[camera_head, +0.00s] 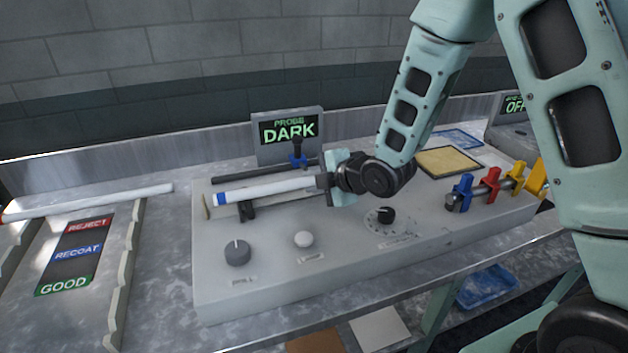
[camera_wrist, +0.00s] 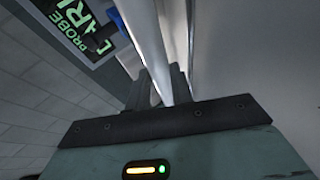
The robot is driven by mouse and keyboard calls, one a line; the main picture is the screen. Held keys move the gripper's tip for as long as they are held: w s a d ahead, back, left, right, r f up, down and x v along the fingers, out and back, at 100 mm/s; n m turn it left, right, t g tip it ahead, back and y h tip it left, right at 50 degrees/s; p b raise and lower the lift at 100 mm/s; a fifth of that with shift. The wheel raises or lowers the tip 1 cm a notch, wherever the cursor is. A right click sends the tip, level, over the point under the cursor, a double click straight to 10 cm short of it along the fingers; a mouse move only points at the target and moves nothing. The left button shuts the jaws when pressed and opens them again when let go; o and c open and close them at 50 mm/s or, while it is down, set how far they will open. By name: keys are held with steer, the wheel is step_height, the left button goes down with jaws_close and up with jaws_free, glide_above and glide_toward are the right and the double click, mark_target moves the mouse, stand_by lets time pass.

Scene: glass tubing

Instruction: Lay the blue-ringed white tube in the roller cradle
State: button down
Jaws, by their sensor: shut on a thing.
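The blue-ringed white tube (camera_head: 268,190) has its blue band (camera_head: 221,198) near its left end. My gripper (camera_head: 330,182) is shut on its right end. The tube runs left from the jaws, just above the bench unit, close over a small black support (camera_head: 246,211) that I take for part of the roller cradle. I cannot tell whether the tube touches it. In the wrist view the tube (camera_wrist: 151,45) runs up from between the dark fingers (camera_wrist: 160,88). A dark rod (camera_head: 262,172) with a blue clamp (camera_head: 298,158) lies just behind the tube.
A display reading PROBE DARK (camera_head: 289,130) stands behind. Knobs (camera_head: 237,252) are on the unit's front top. Colored clamps (camera_head: 490,186) and a tan pad (camera_head: 449,161) are at right. A REJECT, RECOAT, GOOD rack (camera_head: 118,285) and another white tube (camera_head: 90,201) are at left.

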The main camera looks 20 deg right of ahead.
steer(key=shift+f, duration=0.15)
steer(key=c, duration=1.2)
jaws_free()
steer(key=shift+c, duration=0.2)
